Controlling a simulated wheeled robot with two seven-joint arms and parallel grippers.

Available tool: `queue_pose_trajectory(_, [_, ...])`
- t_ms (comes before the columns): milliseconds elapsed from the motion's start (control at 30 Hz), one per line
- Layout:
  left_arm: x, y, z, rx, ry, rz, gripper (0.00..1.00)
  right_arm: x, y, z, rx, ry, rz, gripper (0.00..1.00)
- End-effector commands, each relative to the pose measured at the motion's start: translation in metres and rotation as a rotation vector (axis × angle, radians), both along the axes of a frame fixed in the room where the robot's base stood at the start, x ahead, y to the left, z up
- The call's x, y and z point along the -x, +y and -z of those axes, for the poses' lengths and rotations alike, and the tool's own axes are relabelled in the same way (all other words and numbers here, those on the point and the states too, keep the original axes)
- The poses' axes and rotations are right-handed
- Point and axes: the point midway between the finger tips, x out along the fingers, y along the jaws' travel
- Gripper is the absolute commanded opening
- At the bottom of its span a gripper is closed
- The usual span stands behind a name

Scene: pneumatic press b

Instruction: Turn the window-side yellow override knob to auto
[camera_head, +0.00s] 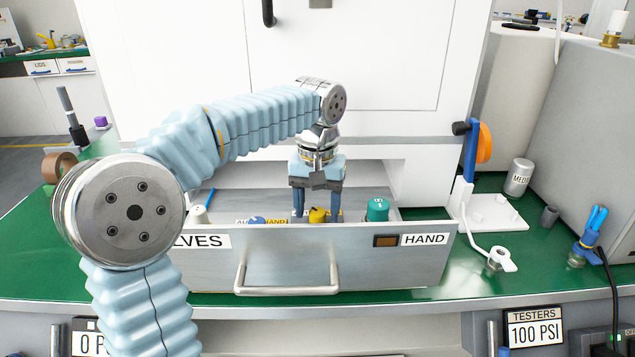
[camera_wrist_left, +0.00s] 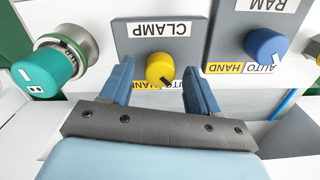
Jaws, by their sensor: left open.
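The yellow knob (camera_wrist_left: 160,67) sits on a grey plate labelled CLAMP in the wrist view, where the lettering is upside down. Its dark pointer mark slants to the lower right. In the head view the yellow knob (camera_head: 317,216) stands inside the open drawer (camera_head: 340,262). My left gripper (camera_head: 317,211) points down over it, open, with one blue finger on each side. In the wrist view the fingers appear apart from the knob. My right gripper is not in view.
A blue knob (camera_wrist_left: 266,44) labelled RAM and a teal knob (camera_wrist_left: 48,68) flank the yellow one. The teal knob (camera_head: 377,209) also shows in the head view. The drawer front with its handle (camera_head: 288,290) stands before them, the white cabinet (camera_head: 390,60) behind.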

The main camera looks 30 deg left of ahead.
Motion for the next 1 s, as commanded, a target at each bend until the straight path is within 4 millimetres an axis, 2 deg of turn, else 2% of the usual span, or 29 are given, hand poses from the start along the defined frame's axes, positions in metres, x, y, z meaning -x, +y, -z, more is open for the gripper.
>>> queue_pose_trajectory(400, [-0.001,-0.001,-0.097,0.001,-0.005,0.0,0.61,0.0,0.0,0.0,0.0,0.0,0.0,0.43])
queue_pose_trajectory(500, [-0.001,-0.001,-0.112,0.001,-0.004,0.001,0.61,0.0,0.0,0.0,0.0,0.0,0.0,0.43])
queue_pose_trajectory(700, [0.0,0.0,-0.127,0.0,-0.002,0.0,0.61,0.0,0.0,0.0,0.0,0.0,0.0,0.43])
queue_pose_trajectory(1000, [0.0,0.0,-0.128,0.001,-0.001,0.0,0.61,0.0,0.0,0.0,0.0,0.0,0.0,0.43])
